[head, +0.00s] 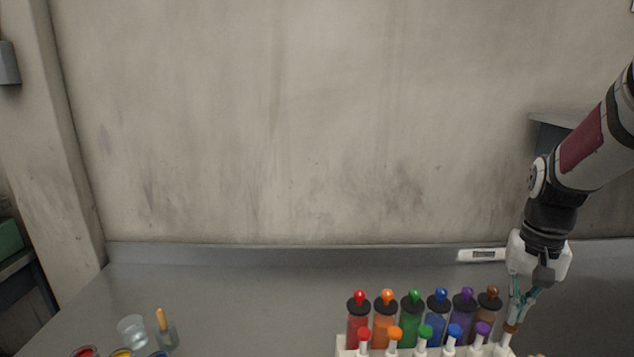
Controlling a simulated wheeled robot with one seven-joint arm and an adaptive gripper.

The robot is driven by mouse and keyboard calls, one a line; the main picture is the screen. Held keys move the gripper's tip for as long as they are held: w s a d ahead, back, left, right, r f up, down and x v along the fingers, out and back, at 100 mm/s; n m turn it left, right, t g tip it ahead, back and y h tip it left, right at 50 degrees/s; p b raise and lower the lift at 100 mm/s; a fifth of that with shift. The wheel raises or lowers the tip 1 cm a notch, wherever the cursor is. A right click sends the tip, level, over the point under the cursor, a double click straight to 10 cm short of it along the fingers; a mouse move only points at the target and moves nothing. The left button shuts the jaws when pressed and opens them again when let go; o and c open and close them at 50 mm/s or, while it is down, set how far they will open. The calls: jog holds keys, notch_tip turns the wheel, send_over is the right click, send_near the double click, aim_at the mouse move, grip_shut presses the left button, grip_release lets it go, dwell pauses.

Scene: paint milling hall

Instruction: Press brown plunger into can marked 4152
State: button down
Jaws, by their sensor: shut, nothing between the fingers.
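My gripper (514,318) is at the lower right, pointing down, its fingers shut and empty. Its tips are close above or touching a brown-topped piece (510,328) at the right end of a white rack; I cannot tell if they touch. A brown-knobbed dark bottle (489,304) stands just left of the fingers, last in a row of bottles with red, orange, green, blue and purple knobs. No marking 4152 is readable. Cut-off open containers with red (85,352), yellow (121,353) and blue (158,354) show at the bottom left.
The white rack (341,344) holds smaller red, orange, green, blue and purple tops in front of the bottles. A clear cup (132,332) and a glass jar with an orange-handled tool (166,336) stand left. A white labelled bar (482,255) lies at the back. The middle left of the grey bench (250,300) is clear.

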jog(key=shift+f+b, duration=0.55)
jog(key=shift+f, duration=1.35)
jog(key=shift+r, duration=0.2)
jog(key=shift+r+p, duration=1.25)
jog(key=shift+r, duration=0.6)
jog(key=shift+f, duration=0.1)
